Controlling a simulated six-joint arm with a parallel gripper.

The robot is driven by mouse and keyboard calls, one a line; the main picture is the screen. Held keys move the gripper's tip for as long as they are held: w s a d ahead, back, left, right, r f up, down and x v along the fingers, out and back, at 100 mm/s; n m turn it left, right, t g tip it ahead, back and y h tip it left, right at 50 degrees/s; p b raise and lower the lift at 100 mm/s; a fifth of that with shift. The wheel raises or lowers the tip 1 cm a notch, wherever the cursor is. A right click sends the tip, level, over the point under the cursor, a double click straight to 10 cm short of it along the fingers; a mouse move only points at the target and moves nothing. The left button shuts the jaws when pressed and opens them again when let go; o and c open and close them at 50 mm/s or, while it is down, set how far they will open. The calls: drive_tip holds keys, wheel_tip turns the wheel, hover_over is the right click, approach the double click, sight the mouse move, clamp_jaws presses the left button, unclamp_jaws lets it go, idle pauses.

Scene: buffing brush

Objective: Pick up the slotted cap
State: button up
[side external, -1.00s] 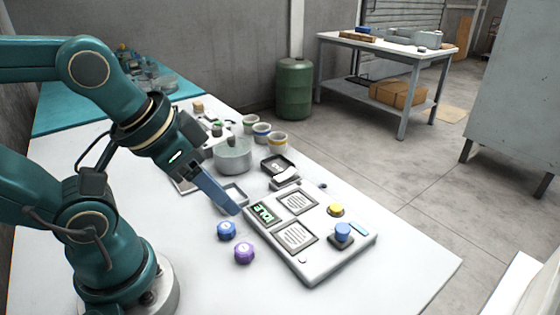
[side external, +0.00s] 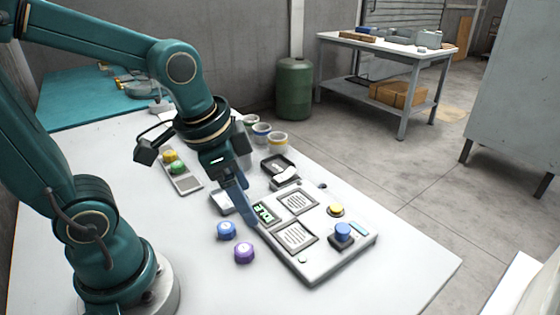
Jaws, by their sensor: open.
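My gripper (side external: 243,208) points down over the table at the left edge of the control panel, with its blue fingers seen nearly edge-on. It is open and nothing shows between the fingers. A blue cap (side external: 226,230) and a purple cap (side external: 244,253) sit on the white table just below and left of the fingertips, apart from them. A yellow cap (side external: 170,156) and a green cap (side external: 177,167) sit on a grey tray (side external: 188,185) behind my wrist. I cannot tell which cap is slotted.
The control panel (side external: 318,262) reads IDLE and carries a blue knob (side external: 343,231) and a yellow button (side external: 336,210). A small tray (side external: 221,203) lies beside my fingers. A dark tray (side external: 275,163) and several cups (side external: 278,141) stand behind. The front table is clear.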

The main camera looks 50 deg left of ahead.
sight(247, 248)
drive_tip(key=f+g, duration=0.1)
drive_tip(key=f, duration=0.1)
drive_tip(key=f+g, duration=0.1)
drive_tip(key=f, duration=0.1)
drive_tip(key=f+m+g, duration=0.1)
drive_tip(key=f, duration=0.1)
drive_tip(key=shift+w+a+f, duration=0.1)
drive_tip(key=shift+w+a, duration=0.1)
drive_tip(key=shift+a, duration=0.15)
drive_tip(key=shift+s+f+g, duration=0.25)
drive_tip(key=shift+f+g, duration=0.05)
drive_tip(key=shift+f, duration=2.75)
clamp_jaws()
